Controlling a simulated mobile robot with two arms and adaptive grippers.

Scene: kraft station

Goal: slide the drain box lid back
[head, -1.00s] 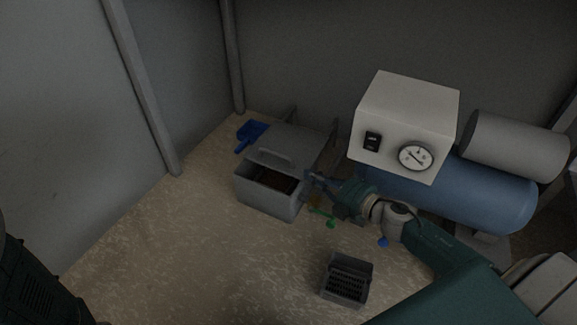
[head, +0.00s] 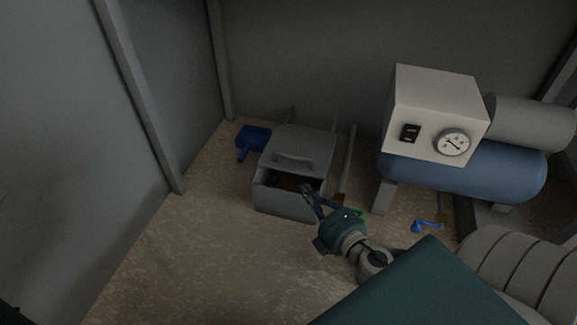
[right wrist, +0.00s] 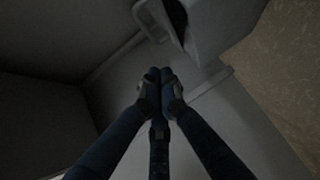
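The grey drain box (head: 283,204) stands on the floor left of the middle in the head view. Its lid (head: 312,147), with a raised handle (head: 292,159), covers the rear part. A dark gap is open at the front, with brownish contents (head: 287,183) showing. My right gripper (head: 306,188) is at the box's front right, its fingers by the opening; contact is unclear. In the right wrist view its fingertips (right wrist: 159,74) are drawn together with nothing visible between them. The handle also shows in that view (right wrist: 146,20). My left gripper is out of view.
A blue compressor tank (head: 465,175) with a white gauge box (head: 437,112) stands to the right. A blue dustpan (head: 254,138) lies behind left. A small blue item (head: 427,226) lies on the floor. Floor left of the box is clear.

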